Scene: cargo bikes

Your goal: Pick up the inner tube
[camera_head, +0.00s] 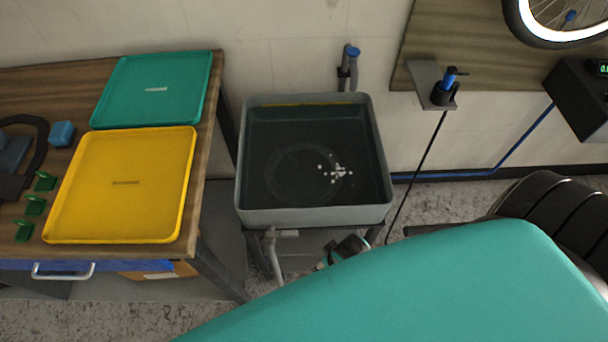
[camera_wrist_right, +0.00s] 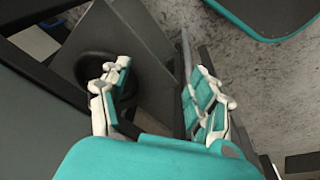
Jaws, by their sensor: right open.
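A dark ring, which looks like the inner tube (camera_head: 270,180), lies in the dark water of a grey tank (camera_head: 315,216) in the head view. White bubbles show at its right side. In the right wrist view my right gripper (camera_wrist_right: 160,82) is open, its two fingers wide apart with nothing between them. In the head view a small dark and teal part, apparently of that gripper (camera_head: 345,250), shows low in front of the tank, below its rim and apart from the ring. My left gripper is not in view.
A wooden workbench (camera_head: 205,190) at left holds a green tray (camera_head: 155,70) and a yellow tray (camera_head: 125,213). A pump (camera_head: 447,85) hangs right of the tank. The right wrist view shows a dark round thing (camera_wrist_right: 85,68) behind a finger, its identity unclear.

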